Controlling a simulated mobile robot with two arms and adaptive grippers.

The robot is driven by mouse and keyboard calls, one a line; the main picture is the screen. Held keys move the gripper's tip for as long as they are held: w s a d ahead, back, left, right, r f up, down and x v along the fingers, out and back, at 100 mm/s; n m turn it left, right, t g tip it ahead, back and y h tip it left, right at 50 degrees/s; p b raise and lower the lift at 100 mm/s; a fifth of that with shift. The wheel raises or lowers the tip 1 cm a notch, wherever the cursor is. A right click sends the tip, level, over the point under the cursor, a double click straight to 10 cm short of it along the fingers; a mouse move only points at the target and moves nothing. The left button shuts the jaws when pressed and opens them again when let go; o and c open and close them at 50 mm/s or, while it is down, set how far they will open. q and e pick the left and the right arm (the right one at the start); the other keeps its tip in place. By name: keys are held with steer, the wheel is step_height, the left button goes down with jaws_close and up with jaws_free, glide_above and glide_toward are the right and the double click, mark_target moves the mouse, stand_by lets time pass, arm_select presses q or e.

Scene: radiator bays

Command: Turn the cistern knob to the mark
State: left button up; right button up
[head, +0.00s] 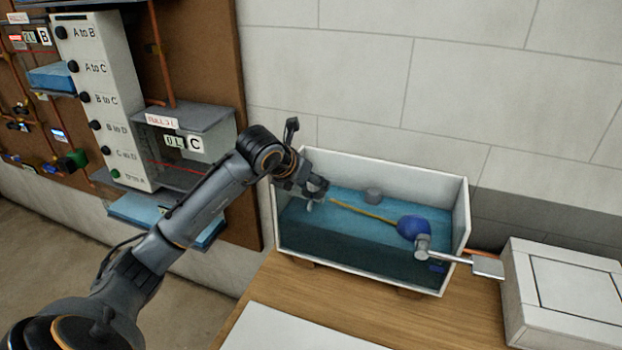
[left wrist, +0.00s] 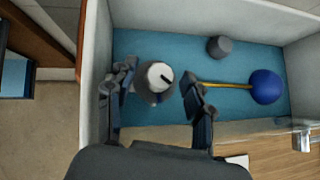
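The cistern (head: 368,278) is an open white tank with blue water, standing on a wooden bench. The knob (left wrist: 158,76) is a round, pale cap with a dark line on a grey body, near the tank's left end in the left wrist view. My left gripper (head: 314,192) reaches into the left end of the tank. Its two fingers are apart on either side of the knob, with gaps visible in the left wrist view. In the head view the gripper mostly hides the knob. I cannot make out the mark. My right gripper is not in view.
A blue float ball (head: 412,228) on a yellow rod (head: 362,211) lies right of the knob. A grey cylinder (head: 373,195) stands behind the rod. A metal lever (head: 487,267) sticks out right, near a white box (head: 565,295). A labelled panel (head: 95,90) stands left.

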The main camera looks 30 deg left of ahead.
arm_select(q)
jaws_close()
steer(key=shift+a+f+m+h+b, duration=0.1)
steer(key=shift+a+m+h+b, duration=0.1)
steer(key=shift+m+h+b, duration=0.45)
steer(key=shift+a+m+h+b, duration=0.1)
steer(key=shift+m+h+b, duration=0.8)
steer(key=shift+m, duration=0.35)
steer(key=shift+m+g+h, duration=0.6)
steer(key=shift+m+h, duration=0.05)
steer(key=shift+m, duration=0.45)
steer(key=shift+w+a+m+g+h, duration=0.15)
steer(key=shift+m+g+h, duration=0.45)
steer(key=shift+m, duration=0.4)
